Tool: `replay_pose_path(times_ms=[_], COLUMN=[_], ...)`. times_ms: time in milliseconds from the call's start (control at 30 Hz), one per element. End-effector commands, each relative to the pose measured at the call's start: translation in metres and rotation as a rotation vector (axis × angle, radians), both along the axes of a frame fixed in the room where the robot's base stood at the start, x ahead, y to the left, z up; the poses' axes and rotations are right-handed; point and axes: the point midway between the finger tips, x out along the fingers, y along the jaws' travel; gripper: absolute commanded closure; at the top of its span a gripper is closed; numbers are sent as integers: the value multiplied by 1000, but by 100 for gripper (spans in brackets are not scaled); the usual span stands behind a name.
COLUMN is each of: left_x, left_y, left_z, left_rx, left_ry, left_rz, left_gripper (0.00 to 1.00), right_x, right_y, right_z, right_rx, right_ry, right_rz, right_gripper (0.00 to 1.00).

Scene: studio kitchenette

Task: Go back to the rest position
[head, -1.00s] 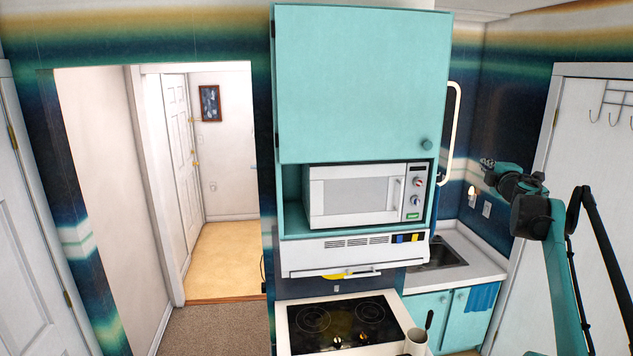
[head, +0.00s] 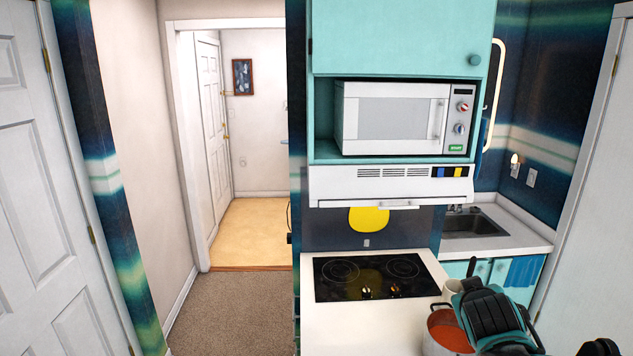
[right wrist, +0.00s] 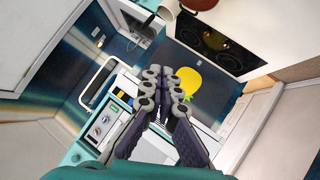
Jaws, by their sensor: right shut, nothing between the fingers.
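My right gripper (right wrist: 170,85) shows in the right wrist view with its two dark, jointed fingers together and nothing held between them. It points toward the kitchenette, with the yellow hanging item (right wrist: 188,80) beyond the fingertips. In the head view my teal and black right arm is low at the lower right, in front of the counter and overlapping the red pot (head: 444,332). The fingertips cannot be made out there. My left gripper is in neither view.
The black cooktop (head: 375,276) is on the white counter, with a pale mug (head: 453,288) near its right corner. Above are the hood (head: 390,186) and microwave (head: 395,115). The sink (head: 475,223) is at the right. Carpet (head: 235,310) leads to an open doorway at the left.

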Motion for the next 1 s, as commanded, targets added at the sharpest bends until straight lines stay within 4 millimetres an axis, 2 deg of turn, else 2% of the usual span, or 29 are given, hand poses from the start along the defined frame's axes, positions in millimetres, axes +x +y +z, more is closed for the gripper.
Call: replay_pose_path(times_ms=[33, 300, 400, 500, 600, 700, 1000], left_x=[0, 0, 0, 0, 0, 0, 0], left_y=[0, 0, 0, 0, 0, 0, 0], left_z=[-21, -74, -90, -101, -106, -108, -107], left_rx=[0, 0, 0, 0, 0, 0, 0], left_ry=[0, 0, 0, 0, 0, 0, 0], left_rz=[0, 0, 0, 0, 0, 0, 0], left_gripper=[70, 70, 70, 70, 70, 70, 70], right_x=[-18, -107, -137, -159, -174, -181, -182], right_y=[15, 85, 107, 124, 135, 140, 141], right_z=[-40, -194, -242, -277, -298, -307, -307], right_rx=[45, 283, 355, 409, 444, 460, 463], right_ry=[25, 177, 233, 277, 306, 321, 323], right_rz=[4, 32, 49, 63, 72, 77, 78], right_gripper=[100, 100, 100, 100, 100, 100, 100])
